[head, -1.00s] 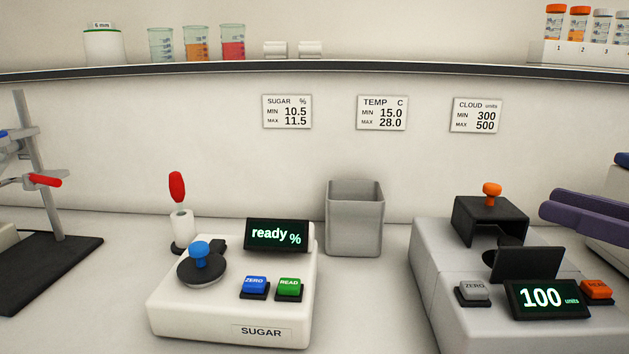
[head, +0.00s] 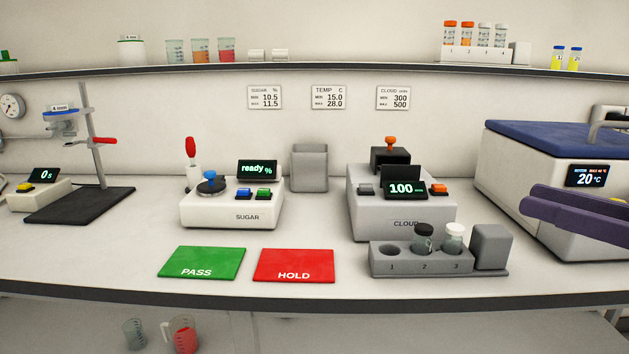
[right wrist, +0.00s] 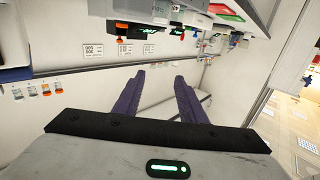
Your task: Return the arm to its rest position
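My right gripper (head: 530,199) reaches in from the right edge of the head view, in front of the blue-lidded water bath (head: 560,135). Its two purple fingers are apart. In the right wrist view the right gripper (right wrist: 160,77) is open, with nothing between the fingers. It appears clear of the bench and touches nothing that I can see. The rest of the right arm is out of frame. My left gripper is in neither view.
The sugar meter (head: 232,205) and cloud meter (head: 402,215) stand on the bench. A grey rack (head: 405,262) with two capped vials is in front. The green PASS card (head: 202,262) and red HOLD card (head: 294,266) lie empty. The shelf (head: 330,69) runs above.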

